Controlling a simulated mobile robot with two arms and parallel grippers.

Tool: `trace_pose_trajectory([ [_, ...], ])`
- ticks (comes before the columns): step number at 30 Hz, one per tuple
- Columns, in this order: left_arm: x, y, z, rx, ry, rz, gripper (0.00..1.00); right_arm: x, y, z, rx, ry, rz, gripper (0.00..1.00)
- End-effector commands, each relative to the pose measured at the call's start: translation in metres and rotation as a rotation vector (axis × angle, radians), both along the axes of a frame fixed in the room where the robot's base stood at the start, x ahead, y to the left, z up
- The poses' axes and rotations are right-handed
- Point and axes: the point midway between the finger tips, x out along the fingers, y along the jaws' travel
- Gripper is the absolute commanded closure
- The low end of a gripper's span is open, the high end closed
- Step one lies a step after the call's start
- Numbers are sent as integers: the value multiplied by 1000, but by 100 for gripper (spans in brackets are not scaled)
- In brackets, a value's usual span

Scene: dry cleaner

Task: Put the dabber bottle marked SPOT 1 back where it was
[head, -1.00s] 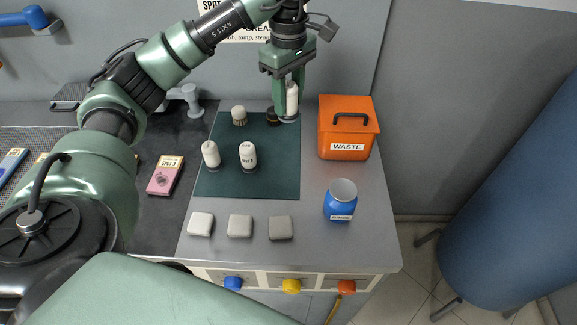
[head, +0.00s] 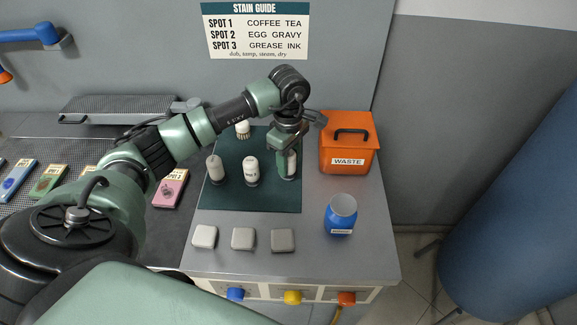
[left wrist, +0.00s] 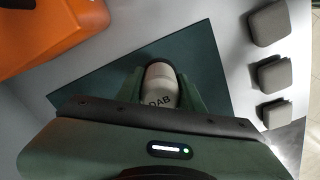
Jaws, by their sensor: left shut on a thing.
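My left gripper (head: 288,172) is shut on a white dabber bottle (head: 292,161) at the right side of the dark green mat (head: 240,198). The bottle is upright, and its lower end is low over or on the mat; I cannot tell which. In the left wrist view the held bottle (left wrist: 160,85) sits between the fingers, with the letters DAB showing; its spot number is not readable. Two other white bottles stand on the mat to its left, one in the middle (head: 251,170) and one at the left (head: 214,168). My right gripper is not in view.
An orange WASTE bin (head: 347,150) is close to the right of my gripper. A blue jar (head: 340,215) and several grey blocks (head: 243,238) are in front. A stain guide (head: 255,30) hangs behind.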

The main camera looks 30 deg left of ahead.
Motion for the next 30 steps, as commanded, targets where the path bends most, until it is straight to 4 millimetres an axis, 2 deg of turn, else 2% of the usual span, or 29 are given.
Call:
trace_pose_trajectory([
  [3,-1,0,-18,-2,4,1,100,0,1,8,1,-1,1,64],
  [6,-1,0,-28,-1,2,1,100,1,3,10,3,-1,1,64],
  [18,0,0,-36,1,0,0,100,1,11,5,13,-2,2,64],
  [19,0,0,-36,1,0,0,60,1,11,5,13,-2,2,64],
  [21,0,0,-34,1,1,0,41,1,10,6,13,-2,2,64],
  [30,0,0,-34,0,1,0,41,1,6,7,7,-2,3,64],
])
